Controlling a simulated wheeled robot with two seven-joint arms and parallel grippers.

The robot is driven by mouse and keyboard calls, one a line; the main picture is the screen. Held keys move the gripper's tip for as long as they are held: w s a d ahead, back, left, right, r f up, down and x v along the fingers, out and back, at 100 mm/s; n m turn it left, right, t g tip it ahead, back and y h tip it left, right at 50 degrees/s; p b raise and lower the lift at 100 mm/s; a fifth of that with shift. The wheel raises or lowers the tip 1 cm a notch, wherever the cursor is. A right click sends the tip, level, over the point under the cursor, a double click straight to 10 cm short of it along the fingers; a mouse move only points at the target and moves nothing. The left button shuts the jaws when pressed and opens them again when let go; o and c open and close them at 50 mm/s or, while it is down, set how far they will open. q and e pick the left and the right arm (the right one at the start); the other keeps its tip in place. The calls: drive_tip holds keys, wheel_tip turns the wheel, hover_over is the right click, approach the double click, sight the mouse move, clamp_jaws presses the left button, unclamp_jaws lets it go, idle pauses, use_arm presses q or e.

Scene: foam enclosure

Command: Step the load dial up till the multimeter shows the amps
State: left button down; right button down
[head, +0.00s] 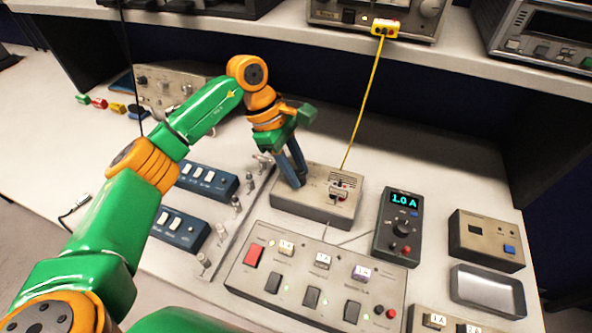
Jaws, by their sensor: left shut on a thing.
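The multimeter (402,227) is a dark handheld unit lying right of centre on the bench. Its cyan display reads 1.0 A. The grey load box (315,214) lies left of it, with terminals on its top right. My left gripper (295,182) reaches down onto the left part of this box. Its blue fingers are shut on the load dial, which they hide, so its setting cannot be read. My right gripper is not in view.
A switch panel (285,256) with a red switch lies in front of the box. A yellow cable (361,105) runs up to the shelf. A metal tray (487,291) and a beige box (483,241) stand at the right. Blue switch units (179,231) lie left.

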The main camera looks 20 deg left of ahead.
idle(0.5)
use_arm(q)
drive_tip(key=c, duration=0.5)
unclamp_jaws()
drive_tip(key=shift+c, duration=0.2)
drive_tip(key=b+v, duration=0.1)
drive_tip(key=v, duration=0.6)
drive_tip(key=shift+r, duration=0.1)
